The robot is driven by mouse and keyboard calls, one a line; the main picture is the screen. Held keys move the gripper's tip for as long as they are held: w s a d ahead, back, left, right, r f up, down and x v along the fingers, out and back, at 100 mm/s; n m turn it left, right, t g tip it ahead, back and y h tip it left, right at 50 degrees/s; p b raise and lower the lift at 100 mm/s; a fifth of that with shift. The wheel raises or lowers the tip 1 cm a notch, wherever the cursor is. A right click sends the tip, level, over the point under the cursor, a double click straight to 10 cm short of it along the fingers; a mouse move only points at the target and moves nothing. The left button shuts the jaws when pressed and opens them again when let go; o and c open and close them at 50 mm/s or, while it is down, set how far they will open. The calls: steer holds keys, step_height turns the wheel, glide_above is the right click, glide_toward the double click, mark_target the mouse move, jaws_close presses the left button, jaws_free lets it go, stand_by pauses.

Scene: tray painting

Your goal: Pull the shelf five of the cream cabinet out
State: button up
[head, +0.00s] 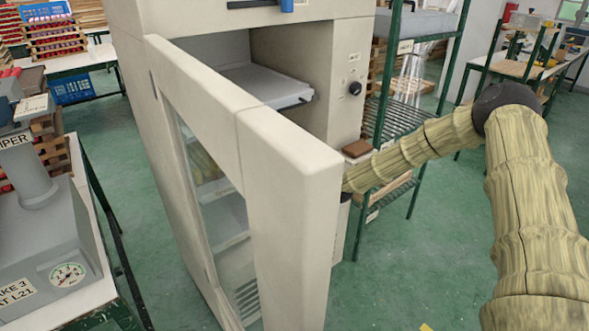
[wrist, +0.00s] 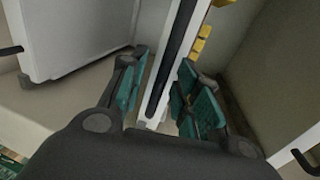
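The cream cabinet (head: 320,70) stands in the middle of the head view with its windowed door (head: 290,190) swung open toward me. One white shelf (head: 265,85) shows in its upper opening. My arm passes behind the door, so my gripper is hidden in the head view. In the wrist view my gripper (wrist: 160,98) is open, its green-padded fingers on either side of a dark bar handle (wrist: 172,58) on a white shelf front. I see no clear contact with the handle. No number shows, so I cannot tell which shelf it is.
In the wrist view another white shelf (wrist: 85,30) is at left, yellow items (wrist: 198,48) sit beside the handled shelf, and another dark handle (wrist: 305,162) is at lower right. A green rack (head: 400,110) stands right of the cabinet. Green floor is open at front right.

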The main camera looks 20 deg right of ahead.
steer(key=shift+w+a, duration=0.1)
steer(key=shift+w, duration=0.1)
jaws_close()
